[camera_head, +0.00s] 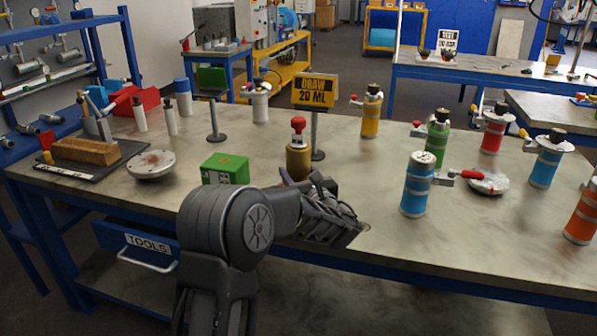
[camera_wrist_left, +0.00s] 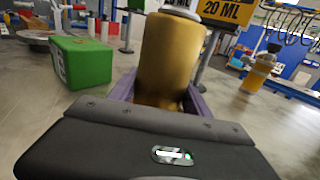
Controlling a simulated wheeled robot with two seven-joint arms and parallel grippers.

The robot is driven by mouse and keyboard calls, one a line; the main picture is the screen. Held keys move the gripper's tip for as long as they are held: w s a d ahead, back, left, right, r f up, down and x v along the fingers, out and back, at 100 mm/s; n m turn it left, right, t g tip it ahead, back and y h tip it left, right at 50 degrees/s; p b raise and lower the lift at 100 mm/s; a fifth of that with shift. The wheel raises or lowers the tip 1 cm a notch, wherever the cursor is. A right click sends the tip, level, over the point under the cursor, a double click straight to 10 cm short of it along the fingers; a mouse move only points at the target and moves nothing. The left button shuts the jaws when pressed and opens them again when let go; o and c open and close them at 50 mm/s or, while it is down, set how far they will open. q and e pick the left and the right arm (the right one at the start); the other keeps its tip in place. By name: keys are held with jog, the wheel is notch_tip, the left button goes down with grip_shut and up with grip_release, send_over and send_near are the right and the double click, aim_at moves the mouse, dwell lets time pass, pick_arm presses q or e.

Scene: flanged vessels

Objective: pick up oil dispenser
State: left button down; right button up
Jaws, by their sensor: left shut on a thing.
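The oil dispenser is a gold cylinder (camera_head: 299,161) with a red knob on top, upright near the middle of the table in the head view. Its gold body (camera_wrist_left: 170,58) fills the middle of the left wrist view, with its top cut off by the frame. My left gripper (camera_head: 302,179) is shut on its lower body, with a purple finger on each side. The hand hides the dispenser's base, so I cannot tell whether it touches the table. My right gripper is not in view.
A green box (camera_head: 225,169) stands just left of the dispenser. A yellow "DRAW 20 ML" sign (camera_head: 314,91) stands behind it. A blue vessel (camera_head: 417,186) and several other flanged vessels stand to the right. A round flanged disc (camera_head: 151,165) lies at left.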

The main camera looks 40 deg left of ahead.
aim_at(298, 134)
pick_arm(q)
jog(key=shift+r, duration=0.1)
notch_tip(298, 134, up, 10)
jog(key=shift+p, duration=0.9)
